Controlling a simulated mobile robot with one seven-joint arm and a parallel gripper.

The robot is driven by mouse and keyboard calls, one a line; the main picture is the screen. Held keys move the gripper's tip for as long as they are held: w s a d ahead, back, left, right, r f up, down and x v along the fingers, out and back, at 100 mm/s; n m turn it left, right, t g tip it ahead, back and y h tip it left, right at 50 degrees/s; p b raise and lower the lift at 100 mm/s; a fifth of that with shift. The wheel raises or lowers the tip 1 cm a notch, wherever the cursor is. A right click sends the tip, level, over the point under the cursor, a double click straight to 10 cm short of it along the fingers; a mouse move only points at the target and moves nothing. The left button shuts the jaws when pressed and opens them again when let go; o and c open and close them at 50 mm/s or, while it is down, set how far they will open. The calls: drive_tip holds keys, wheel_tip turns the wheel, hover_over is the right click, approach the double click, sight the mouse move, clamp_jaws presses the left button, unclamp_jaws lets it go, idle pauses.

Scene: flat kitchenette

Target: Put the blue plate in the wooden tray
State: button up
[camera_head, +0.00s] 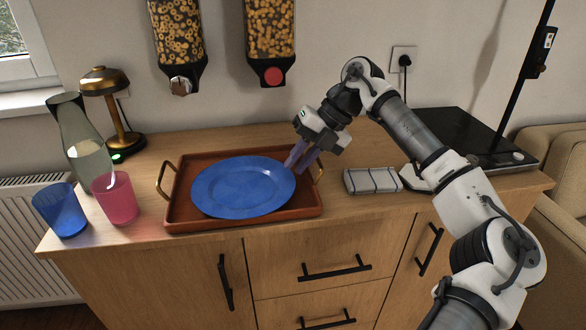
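The blue plate (243,187) is a round, wide plate lying within the wooden tray (178,212), covering most of its floor. The tray is reddish brown with a brass handle at each end and sits on the wooden counter. My gripper (297,166) is at the plate's right rim, near the tray's back right corner, pointing down and to the left. Its two bluish fingers show apart with a gap between them. I cannot tell whether a fingertip touches the plate. Any gap between the plate's underside and the tray is hidden.
A blue cup (61,210), a pink cup (115,199), a glass carafe (83,145) and a brass lamp (113,105) stand left of the tray. A grey striped case (372,181) lies right of it. A black hob (450,135) is farther right. Cereal dispensers (270,30) hang above.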

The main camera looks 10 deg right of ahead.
sight(284, 169)
drive_tip(key=shift+x, duration=1.35)
clamp_jaws()
drive_tip(key=shift+w+a, duration=0.1)
drive_tip(key=shift+w, duration=1.25)
drive_tip(key=shift+o, duration=2.2)
unclamp_jaws()
drive_tip(key=shift+s, duration=0.1)
